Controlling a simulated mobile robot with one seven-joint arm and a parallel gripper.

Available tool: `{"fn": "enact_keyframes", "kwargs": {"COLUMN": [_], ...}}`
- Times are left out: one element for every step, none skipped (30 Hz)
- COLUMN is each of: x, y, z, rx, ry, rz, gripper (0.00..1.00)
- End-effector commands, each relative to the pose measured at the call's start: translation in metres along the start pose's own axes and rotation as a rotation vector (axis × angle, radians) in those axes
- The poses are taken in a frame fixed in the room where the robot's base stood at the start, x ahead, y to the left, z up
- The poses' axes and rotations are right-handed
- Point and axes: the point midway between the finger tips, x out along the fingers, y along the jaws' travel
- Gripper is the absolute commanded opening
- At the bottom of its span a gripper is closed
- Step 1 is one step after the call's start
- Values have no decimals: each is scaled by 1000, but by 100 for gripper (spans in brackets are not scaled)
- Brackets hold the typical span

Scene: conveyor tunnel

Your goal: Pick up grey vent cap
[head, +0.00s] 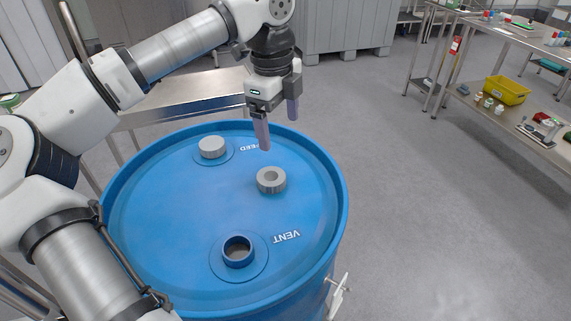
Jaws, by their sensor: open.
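A blue drum (165,255) stands in front of me with its top facing up. The grey vent cap (271,180), ring-like with a recessed centre, lies loose on the drum top, right of the middle. The open vent neck (238,251) is nearer, beside the word VENT, with no cap on it. A second grey cap (212,147) sits on the fitting beside the word FEED, part of which is hidden by my gripper. My gripper (277,130) is open and empty, pointing down above the far edge of the drum top, beyond the vent cap and apart from it.
The drum's raised rim (341,215) surrounds the top. A metal table (185,100) stands behind the drum on the left. Shelving at the right holds a yellow bin (507,91) and small items. The grey floor (440,220) right of the drum is clear.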

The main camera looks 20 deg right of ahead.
Motion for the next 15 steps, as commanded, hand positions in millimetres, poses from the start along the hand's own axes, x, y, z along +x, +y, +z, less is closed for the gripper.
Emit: {"fn": "enact_keyframes", "kwargs": {"x": [0, 0, 0, 1, 2, 5, 9, 13, 20, 26, 32, 40, 46, 52, 59], "y": [2, 3, 4, 4, 5, 5, 6, 6, 6, 7, 7, 7, 8, 8, 8], "z": [6, 9, 12, 14, 15, 16, 16, 17, 17, 17, 17, 18, 18, 18, 18], "rx": [-28, -42, -54, -61, -66, -70, -71, -71, -71, -69, -68, -68, -68, -67, -67], "ry": [-25, -35, -46, -52, -56, -59, -59, -59, -57, -56, -55, -55, -55, -54, -55], "rz": [17, 26, 35, 40, 43, 46, 47, 48, 48, 47, 47, 48, 47, 47, 46], "gripper": [84, 84, 84, 84, 84, 84, 84, 84, 84, 84, 84, 84, 84, 84, 84]}}
